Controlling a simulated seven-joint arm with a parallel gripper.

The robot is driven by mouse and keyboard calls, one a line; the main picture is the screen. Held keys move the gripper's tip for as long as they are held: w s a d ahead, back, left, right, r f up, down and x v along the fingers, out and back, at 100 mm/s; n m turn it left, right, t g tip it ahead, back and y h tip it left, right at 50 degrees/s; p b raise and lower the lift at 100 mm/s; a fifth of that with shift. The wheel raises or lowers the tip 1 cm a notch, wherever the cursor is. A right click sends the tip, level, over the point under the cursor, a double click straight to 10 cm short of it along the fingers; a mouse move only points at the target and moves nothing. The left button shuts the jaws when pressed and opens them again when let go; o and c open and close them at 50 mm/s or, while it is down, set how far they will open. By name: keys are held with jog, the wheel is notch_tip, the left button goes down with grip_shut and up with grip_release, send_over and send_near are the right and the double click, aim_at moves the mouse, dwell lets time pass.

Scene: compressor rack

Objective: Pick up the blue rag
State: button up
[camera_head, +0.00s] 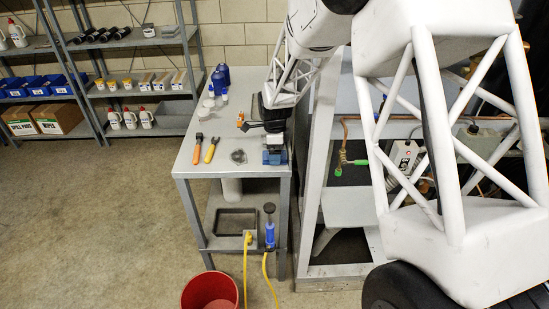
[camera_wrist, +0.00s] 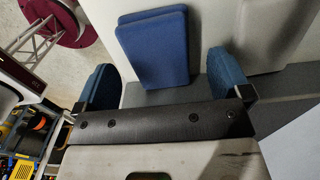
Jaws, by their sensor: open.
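The blue rag (camera_wrist: 152,42) shows in the wrist view as a folded, flat, dark blue block at the upper middle, beside a pale grey surface. My gripper (camera_wrist: 161,66) is open, with a blue pad at the left and another at the right. The rag lies ahead of the dark palm and appears between the two pads, with a gap on each side. I cannot tell how far it is in depth. In the head view my gripper (camera_head: 262,118) is a dark shape at the right side of the metal bench (camera_head: 193,158). I cannot make out the rag there.
A blue vise (camera_head: 274,156), orange-handled tools (camera_head: 204,150) and blue bottles (camera_head: 219,80) are on the bench. A red bucket (camera_head: 210,291) stands on the floor in front. A metal frame with pipes (camera_head: 345,125) is right of the bench. Shelves (camera_head: 135,40) are at the back left.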

jog(key=shift+f, duration=1)
jog(key=c, duration=1.1)
jog(key=shift+o, duration=0.2)
jog(key=shift+r, duration=0.1)
jog(key=shift+r, duration=4.95)
